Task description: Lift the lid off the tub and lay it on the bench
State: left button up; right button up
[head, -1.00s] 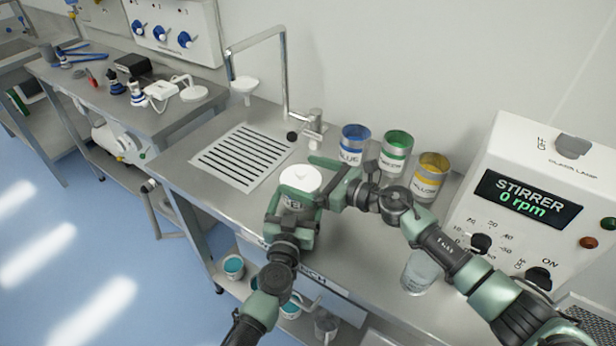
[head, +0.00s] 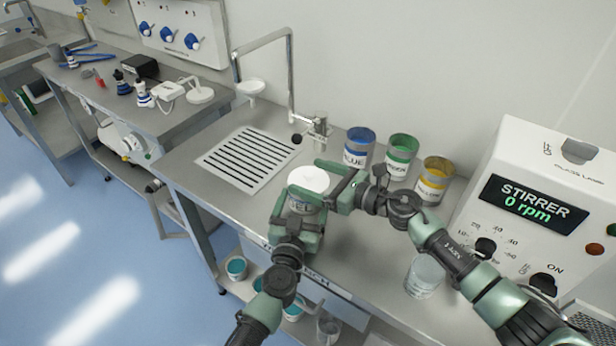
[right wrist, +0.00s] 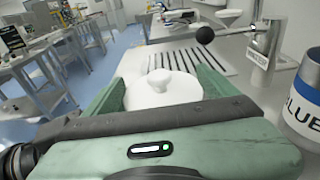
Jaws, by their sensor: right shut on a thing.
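The white lid (head: 309,179) is at the top of the tub (head: 301,206) near the bench's front edge. In the right wrist view the lid (right wrist: 163,90), with a round knob, lies between both green fingers. My right gripper (head: 331,180) is shut on the lid, reaching in from the right. I cannot tell whether the lid touches the tub's rim. My left gripper (head: 297,217) comes from below with its fingers on either side of the tub. Its fingers and the lid hide much of the tub; whether they press on it is unclear.
The steel bench (head: 219,205) has bare room left of the tub. A slotted drain (head: 247,160) and a tap (head: 320,128) are behind it. Blue (head: 360,147), green (head: 402,156) and yellow (head: 434,178) tins, a clear beaker (head: 425,276) and the stirrer box (head: 525,215) stand to the right.

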aim_at(313, 175)
pick_arm(q)
jog(key=shift+w+a, duration=0.15)
jog(key=shift+a, duration=0.15)
pick_arm(e)
jog(key=shift+w+d, duration=0.1)
jog(key=shift+d, duration=0.15)
jog(key=shift+r, duration=0.35)
pick_arm(q)
jog(key=shift+d, duration=0.15)
pick_arm(e)
jog(key=shift+a+r, duration=0.15)
jog(key=shift+r, duration=0.5)
jog(key=shift+r, duration=0.1)
jog(key=shift+r, duration=1.95)
pick_arm(q)
jog(key=o, duration=1.9)
jog(key=shift+o, duration=0.2)
